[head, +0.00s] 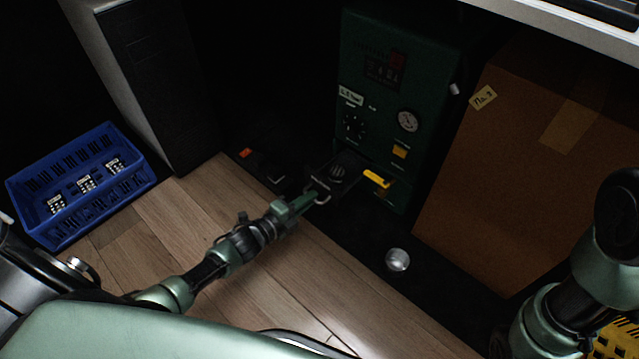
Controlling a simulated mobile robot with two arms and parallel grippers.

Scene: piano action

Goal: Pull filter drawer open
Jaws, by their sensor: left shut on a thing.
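The green machine (372,115) stands at the back centre, with a gauge, a small display and a yellow lever on its front. A dark filter drawer (345,172) juts out from its lower front, with a round dark part on top. A light metal handle (324,198) shows at the drawer's near end. My left gripper (308,197) reaches in from the lower left and is shut on this handle; its fingers partly hide it. My right arm shows at the right edge, but its gripper is not in view.
A blue crate (118,196) with labelled items stands on the wooden floor at left, beside a dark cabinet (150,75). A large cardboard box (530,165) stands right of the machine. A small metal cup (397,260) sits on the dark mat. Floor in front is clear.

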